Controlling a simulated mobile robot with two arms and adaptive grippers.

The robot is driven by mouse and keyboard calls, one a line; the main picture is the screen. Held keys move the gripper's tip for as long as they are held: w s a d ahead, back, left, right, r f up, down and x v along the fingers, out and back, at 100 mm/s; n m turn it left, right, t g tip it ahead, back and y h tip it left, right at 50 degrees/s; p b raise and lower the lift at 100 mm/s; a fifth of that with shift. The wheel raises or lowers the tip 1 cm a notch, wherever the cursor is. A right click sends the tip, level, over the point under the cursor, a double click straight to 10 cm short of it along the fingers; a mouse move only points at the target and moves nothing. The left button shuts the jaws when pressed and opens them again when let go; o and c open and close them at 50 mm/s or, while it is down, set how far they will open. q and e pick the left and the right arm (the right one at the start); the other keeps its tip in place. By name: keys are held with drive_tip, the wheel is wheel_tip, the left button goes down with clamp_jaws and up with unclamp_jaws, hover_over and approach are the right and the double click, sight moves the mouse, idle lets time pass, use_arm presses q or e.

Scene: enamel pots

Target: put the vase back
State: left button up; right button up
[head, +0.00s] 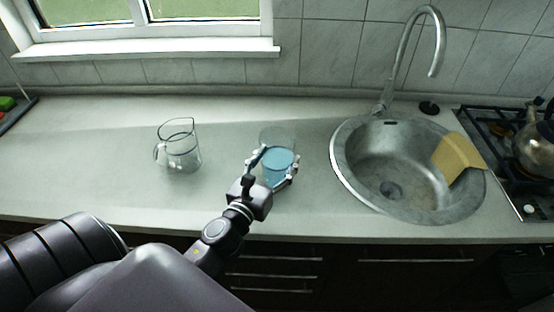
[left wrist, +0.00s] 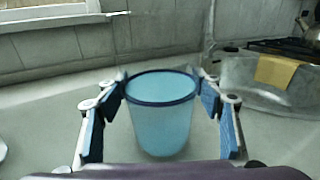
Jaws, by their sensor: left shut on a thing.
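The vase appears to be a see-through blue vessel (head: 278,160) at the middle of the counter, left of the sink. It is upright, with a darker blue rim, and fills the middle of the left wrist view (left wrist: 162,122). My left gripper (head: 273,170) is shut on it, one finger on each side, as the left wrist view also shows (left wrist: 163,88). I cannot tell whether its base touches the counter. My right gripper is not in view.
A clear glass jug (head: 180,150) stands on the counter to the left. A round metal sink (head: 350,165) with a tall tap (head: 398,55) and a yellow cloth (head: 458,153) lies right. A stove with a kettle (head: 535,145) is at far right. The counter between jug and window is clear.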

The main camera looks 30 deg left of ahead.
use_arm(q)
drive_tip(key=o, duration=1.7)
drive_tip(key=shift+o, duration=0.2)
drive_tip(key=shift+s, duration=0.15)
drive_tip(key=s+b, duration=0.1)
drive_tip(key=s, duration=0.2)
drive_tip(key=s+d+b, duration=0.1)
drive_tip(key=s, duration=0.3)
drive_tip(key=s+b, duration=0.2)
drive_tip(key=s, duration=0.1)
drive_tip(key=shift+s+d, duration=0.2)
drive_tip(key=shift+d, duration=0.1)
drive_tip(key=shift+s+d+r, duration=0.1)
drive_tip(key=shift+s+r, duration=0.05)
drive_tip(key=shift+s, duration=0.5)
